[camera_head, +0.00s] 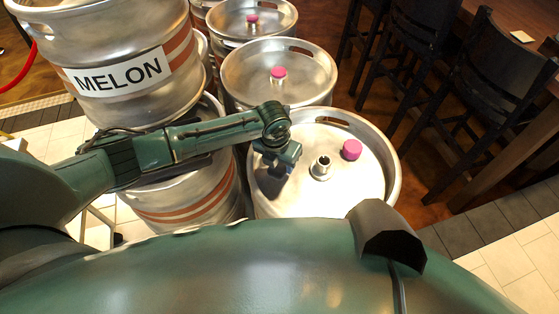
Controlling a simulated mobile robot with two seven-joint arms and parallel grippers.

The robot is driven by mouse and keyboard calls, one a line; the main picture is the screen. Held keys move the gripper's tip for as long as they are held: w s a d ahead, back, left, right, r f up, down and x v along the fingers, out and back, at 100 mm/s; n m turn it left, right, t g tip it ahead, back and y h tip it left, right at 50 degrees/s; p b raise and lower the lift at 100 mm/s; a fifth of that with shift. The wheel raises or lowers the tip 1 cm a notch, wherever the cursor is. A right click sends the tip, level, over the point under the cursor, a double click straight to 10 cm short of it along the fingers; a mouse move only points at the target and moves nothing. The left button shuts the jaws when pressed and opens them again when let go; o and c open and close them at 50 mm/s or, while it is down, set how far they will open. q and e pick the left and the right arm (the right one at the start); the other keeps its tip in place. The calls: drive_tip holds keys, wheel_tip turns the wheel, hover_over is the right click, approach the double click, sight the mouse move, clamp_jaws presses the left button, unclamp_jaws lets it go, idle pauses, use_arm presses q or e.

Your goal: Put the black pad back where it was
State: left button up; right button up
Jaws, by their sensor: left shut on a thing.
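My left arm reaches in from the left, over the kegs. Its gripper (280,150) points down over the left part of the nearest keg's top (345,192) and is shut. A dark, flat shape just below the fingers looks like the black pad (271,184), held in them; its edges blend with the shadow there. I cannot tell whether it touches the keg top. The nearest keg has a bare metal neck (321,165) in its middle, and a pink cap (352,150) beside it on the lid. My right gripper is not in view.
A keg labelled MELON (120,72) is stacked at the left on a lower keg (190,205). More kegs with pink caps (279,74) stand behind. Black chairs (480,75) and a wooden table stand at the right.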

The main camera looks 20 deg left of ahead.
use_arm(q)
drive_tip(key=shift+f, duration=0.5)
drive_tip(key=o, duration=0.9)
drive_tip(key=o, duration=0.5)
drive_tip(key=shift+o, duration=0.2)
